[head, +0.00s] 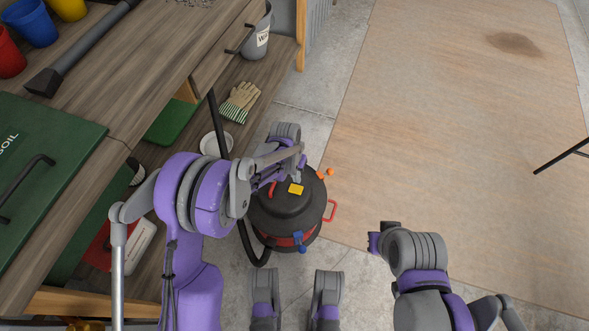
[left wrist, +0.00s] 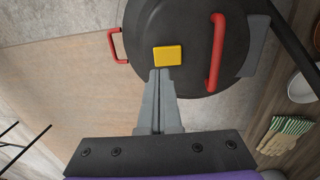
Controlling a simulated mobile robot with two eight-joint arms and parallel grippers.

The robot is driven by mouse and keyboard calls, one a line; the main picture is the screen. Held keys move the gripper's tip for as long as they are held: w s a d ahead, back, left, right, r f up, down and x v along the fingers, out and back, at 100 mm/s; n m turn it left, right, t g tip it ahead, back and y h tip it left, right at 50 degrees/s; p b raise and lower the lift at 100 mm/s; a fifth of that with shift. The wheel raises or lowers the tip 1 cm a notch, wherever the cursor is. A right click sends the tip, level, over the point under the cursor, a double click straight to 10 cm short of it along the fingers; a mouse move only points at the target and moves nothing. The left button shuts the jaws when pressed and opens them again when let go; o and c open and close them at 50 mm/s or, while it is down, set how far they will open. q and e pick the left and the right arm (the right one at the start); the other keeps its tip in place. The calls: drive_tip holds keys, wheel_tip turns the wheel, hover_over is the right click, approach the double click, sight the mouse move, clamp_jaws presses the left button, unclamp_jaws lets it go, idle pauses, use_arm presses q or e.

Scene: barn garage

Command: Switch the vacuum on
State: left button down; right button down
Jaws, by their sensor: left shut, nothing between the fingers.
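The vacuum (head: 275,220) stands on the floor, a dark round canister with a red band and blue latches. On its black lid is a yellow switch (head: 296,189), which also shows in the left wrist view (left wrist: 167,56). A red carry handle (left wrist: 215,55) lies beside it. My left gripper (head: 298,177) is over the lid, shut and empty. In the left wrist view its fingertips (left wrist: 159,71) are at the near edge of the yellow switch; I cannot tell whether they touch it.
A wooden workbench (head: 140,80) with a lower shelf stands at left. A dark hose (head: 243,235) runs along the vacuum's left side. Gloves (head: 240,100) and a white bowl (head: 216,144) lie on the shelf. The wooden mat (head: 440,120) at right is mostly clear.

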sight(298, 189)
use_arm(q)
drive_tip(key=f, duration=0.2)
drive_tip(key=f+b, duration=0.1)
drive_tip(key=f, duration=0.3)
drive_tip(key=shift+s+d, duration=0.1)
drive_tip(key=shift+d, duration=0.3)
drive_tip(key=shift+s+d+f+y+b, duration=0.1)
drive_tip(key=shift+d+f+y+b, duration=0.1)
drive_tip(key=shift+y+b, duration=0.15)
drive_tip(key=shift+a, duration=0.3)
